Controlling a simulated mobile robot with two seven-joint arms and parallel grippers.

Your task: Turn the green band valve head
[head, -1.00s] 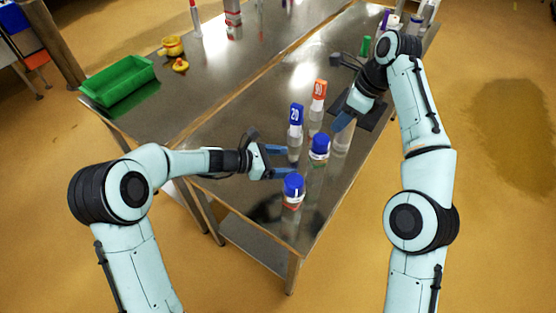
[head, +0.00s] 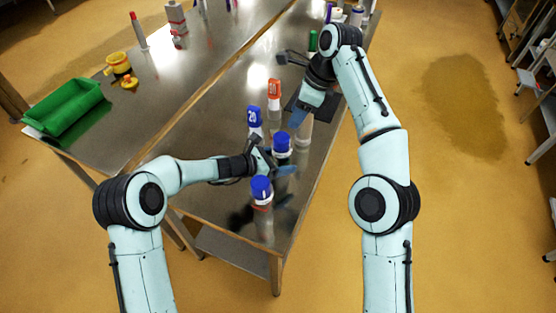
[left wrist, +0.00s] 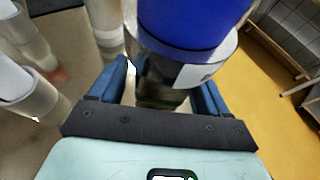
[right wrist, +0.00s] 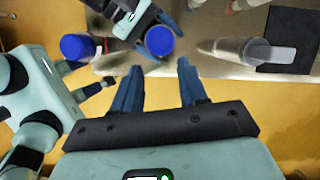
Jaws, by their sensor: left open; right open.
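A clear bottle with a blue head (head: 281,145) stands mid-table. My left gripper (head: 277,172) is open, with its fingers on either side of this bottle below the head. In the left wrist view the blue head (left wrist: 185,25) fills the top, and a dark, faintly greenish band shows below it. The right wrist view shows that head (right wrist: 160,40) between the left fingers. A second blue-headed bottle (head: 262,188), with a red band, stands nearer the front edge. My right gripper (head: 297,121) is open and empty, beyond the middle bottle. Which head has the green band is unclear.
Bottles with a blue "20" head (head: 254,117) and an orange "90" head (head: 274,88) stand close behind. A dark mat (head: 320,107) lies beyond. A green tray (head: 62,108) and yellow items (head: 119,65) are on the far-left table.

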